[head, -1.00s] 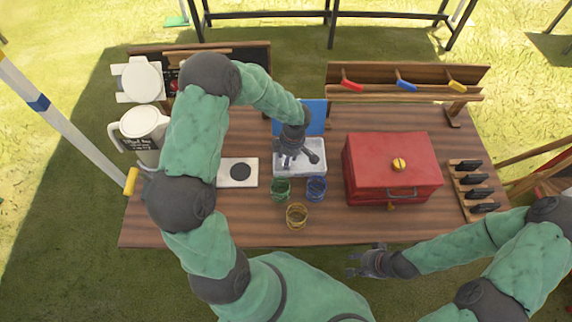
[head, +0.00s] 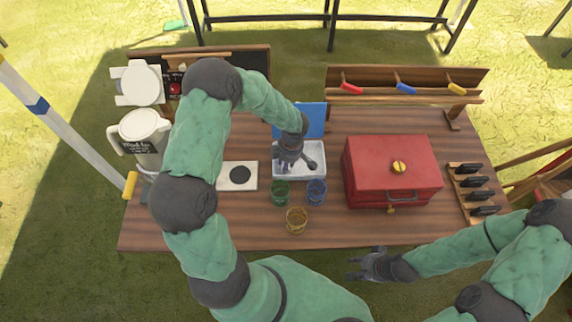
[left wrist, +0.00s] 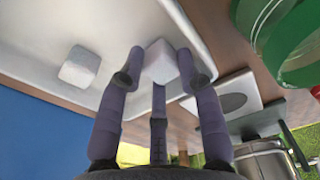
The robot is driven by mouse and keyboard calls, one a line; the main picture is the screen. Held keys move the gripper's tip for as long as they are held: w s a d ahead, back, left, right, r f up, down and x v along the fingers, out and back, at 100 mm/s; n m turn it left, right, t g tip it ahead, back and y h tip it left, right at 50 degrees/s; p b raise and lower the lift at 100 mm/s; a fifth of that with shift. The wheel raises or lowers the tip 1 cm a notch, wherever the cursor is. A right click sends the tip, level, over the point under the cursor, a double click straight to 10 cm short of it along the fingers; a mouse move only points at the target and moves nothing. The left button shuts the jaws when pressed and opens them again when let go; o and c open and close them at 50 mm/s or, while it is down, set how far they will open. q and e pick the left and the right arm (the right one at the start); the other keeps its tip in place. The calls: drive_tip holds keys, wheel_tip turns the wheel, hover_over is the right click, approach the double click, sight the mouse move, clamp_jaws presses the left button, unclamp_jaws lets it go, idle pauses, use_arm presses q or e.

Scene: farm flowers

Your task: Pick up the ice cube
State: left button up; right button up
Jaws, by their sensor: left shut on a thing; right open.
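A white ice cube (left wrist: 160,62) is between the fingertips of my left gripper (left wrist: 163,75), which is shut on it, in the left wrist view. A second ice cube (left wrist: 80,67) lies apart on the white tray floor, to the left in that view. In the head view my left gripper (head: 297,164) is over the white tray (head: 311,173) with the blue lid (head: 314,118) behind it; the cubes are hard to make out there. My right gripper (head: 354,266) is open and empty, in front of the table's front edge.
Green (head: 280,193), blue (head: 317,192) and yellow (head: 297,220) glasses stand in front of the tray. A red box (head: 385,165) is to the right, a white plate with a dark disc (head: 238,176) to the left. The front left table area is clear.

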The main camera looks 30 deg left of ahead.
use_arm(q)
drive_tip(key=shift+r, duration=0.45)
wheel_tip(320, 180, up, 2)
drive_tip(key=shift+d+r, duration=0.1)
drive_tip(key=shift+r, duration=0.1)
drive_tip(key=s+d+r+p, duration=0.1)
drive_tip(key=s+d+r, duration=0.8)
drive_tip(key=d, duration=0.1)
drive_tip(key=shift+d+r, duration=0.2)
drive_tip(key=shift+s, duration=0.1)
